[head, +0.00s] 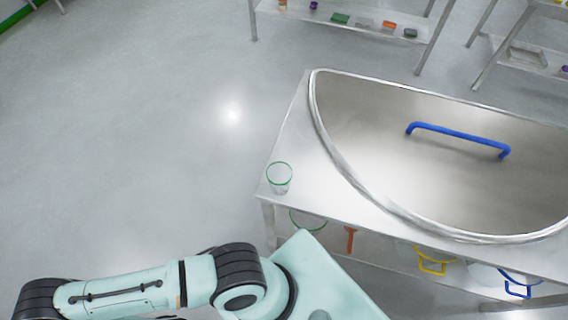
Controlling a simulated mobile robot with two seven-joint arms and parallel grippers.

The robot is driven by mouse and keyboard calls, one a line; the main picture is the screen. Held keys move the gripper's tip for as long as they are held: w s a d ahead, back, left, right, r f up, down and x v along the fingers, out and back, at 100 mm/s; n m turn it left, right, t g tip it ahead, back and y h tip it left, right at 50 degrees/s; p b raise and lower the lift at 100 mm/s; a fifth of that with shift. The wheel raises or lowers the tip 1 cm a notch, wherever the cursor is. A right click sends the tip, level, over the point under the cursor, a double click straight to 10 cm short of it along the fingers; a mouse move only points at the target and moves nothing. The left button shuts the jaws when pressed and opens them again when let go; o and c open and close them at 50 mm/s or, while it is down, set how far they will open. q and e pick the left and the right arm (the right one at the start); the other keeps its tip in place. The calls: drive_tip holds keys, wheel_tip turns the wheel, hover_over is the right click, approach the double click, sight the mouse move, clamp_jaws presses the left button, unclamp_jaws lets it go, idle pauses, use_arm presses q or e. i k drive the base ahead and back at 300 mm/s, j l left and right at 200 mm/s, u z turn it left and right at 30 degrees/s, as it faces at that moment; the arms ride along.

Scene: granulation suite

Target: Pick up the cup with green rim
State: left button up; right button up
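The cup with green rim (279,179) is clear and stands upright on the left front corner of the steel table (290,140). Nothing touches it. An arm of mine comes in from the bottom left, below the cup and apart from it. Neither gripper shows in the head view.
Under the table are a green-rimmed container (309,221), an orange tool (350,239), and containers with yellow (432,262) and blue handles. Shelves (350,25) stand behind. The floor at left is clear.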

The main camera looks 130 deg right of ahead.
sight(278, 169)
drive_tip(key=z, duration=1.5)
